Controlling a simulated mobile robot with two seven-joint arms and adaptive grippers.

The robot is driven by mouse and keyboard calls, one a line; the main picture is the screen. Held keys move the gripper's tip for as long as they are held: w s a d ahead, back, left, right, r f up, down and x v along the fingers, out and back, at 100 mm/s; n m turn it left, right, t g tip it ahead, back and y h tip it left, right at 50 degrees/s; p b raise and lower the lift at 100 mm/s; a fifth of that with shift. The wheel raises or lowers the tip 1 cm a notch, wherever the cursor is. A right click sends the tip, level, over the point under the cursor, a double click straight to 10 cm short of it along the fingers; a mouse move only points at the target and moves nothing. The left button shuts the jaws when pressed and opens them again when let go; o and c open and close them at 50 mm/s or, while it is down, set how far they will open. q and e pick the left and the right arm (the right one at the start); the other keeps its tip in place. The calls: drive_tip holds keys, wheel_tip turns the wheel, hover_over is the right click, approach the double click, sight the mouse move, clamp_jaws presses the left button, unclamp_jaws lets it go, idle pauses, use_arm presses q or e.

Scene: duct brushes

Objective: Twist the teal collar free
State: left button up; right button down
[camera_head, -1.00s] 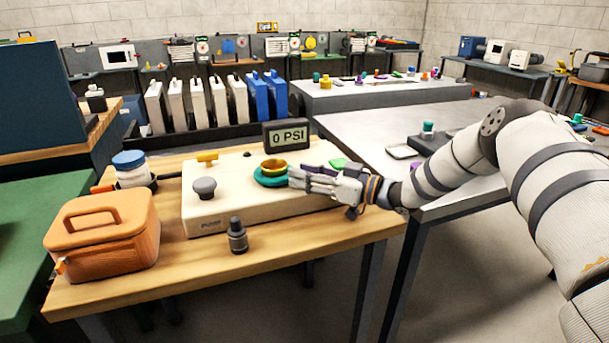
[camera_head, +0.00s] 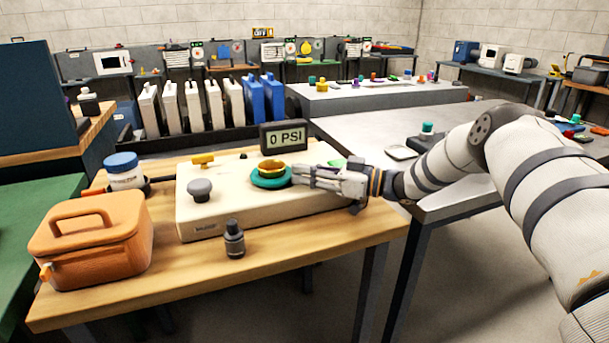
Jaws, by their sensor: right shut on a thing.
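The teal collar (camera_head: 266,181) is a flat ring on top of the cream box (camera_head: 235,210), around the base of a gold cup-like fitting (camera_head: 272,167). My right gripper (camera_head: 294,175) reaches in from the right, low over the box, with its fingertips at the collar's right edge. It is shut on the collar there; the fingers hide that part of the rim. The collar looks level and seated on the box. My left gripper is not in view.
A display reading 0 PSI (camera_head: 284,137) stands behind the box. A grey knob (camera_head: 199,190) and yellow handle (camera_head: 203,160) sit on its left. An orange case (camera_head: 92,240), a dark bottle (camera_head: 234,240) and a blue-lidded jar (camera_head: 124,170) stand on the wooden bench around it.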

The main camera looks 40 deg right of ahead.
drive_tip(key=c, duration=1.5)
unclamp_jaws()
drive_tip(key=shift+c, duration=0.2)
